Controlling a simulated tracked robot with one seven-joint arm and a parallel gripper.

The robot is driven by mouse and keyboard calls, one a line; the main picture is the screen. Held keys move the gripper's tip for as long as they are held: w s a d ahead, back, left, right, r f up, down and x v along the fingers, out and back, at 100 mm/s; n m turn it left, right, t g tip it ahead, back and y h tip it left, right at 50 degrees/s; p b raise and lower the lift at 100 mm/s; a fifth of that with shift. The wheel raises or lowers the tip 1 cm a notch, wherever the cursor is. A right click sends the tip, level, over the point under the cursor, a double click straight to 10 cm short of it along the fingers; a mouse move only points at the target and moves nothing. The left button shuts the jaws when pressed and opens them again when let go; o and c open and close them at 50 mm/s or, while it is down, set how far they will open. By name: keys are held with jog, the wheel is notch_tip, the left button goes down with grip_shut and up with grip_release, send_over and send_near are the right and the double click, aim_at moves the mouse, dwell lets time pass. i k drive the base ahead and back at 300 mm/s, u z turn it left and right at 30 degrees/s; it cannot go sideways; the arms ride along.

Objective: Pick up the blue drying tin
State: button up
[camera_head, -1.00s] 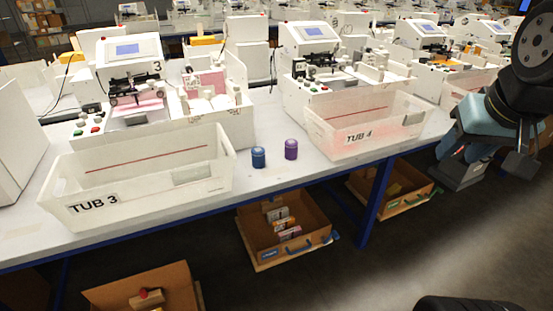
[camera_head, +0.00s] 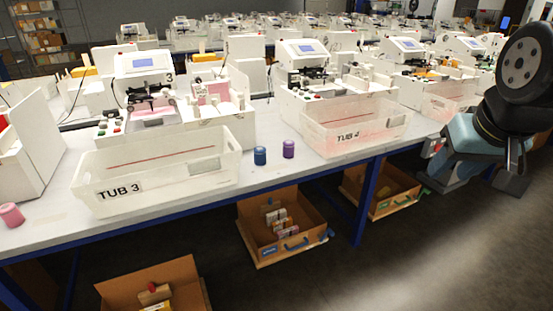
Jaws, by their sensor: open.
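The blue drying tin (camera_head: 260,156) is a small round tin standing upright on the white bench, near its front edge. It stands in the gap between the tub marked TUB 3 (camera_head: 208,182) and the tub marked TUB 4 (camera_head: 352,148). A similar purple tin (camera_head: 289,149) stands just right of it, apart from it. My gripper (camera_head: 468,163) is at the right of the picture, low on my dark and teal arm, far from the blue tin. It is open and holds nothing that I can see. Its fingertips are hard to make out.
A pink tin (camera_head: 11,215) stands at the bench's left end. White plotter machines (camera_head: 147,75) line the bench behind the tubs. Open cardboard boxes, such as the middle one (camera_head: 259,262), sit below the bench. The dark floor (camera_head: 400,270) at the front right is clear.

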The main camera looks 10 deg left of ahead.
aim_at(260, 151)
jog(key=u, duration=0.2)
jog(key=i, duration=0.85)
jog(key=z, duration=0.1)
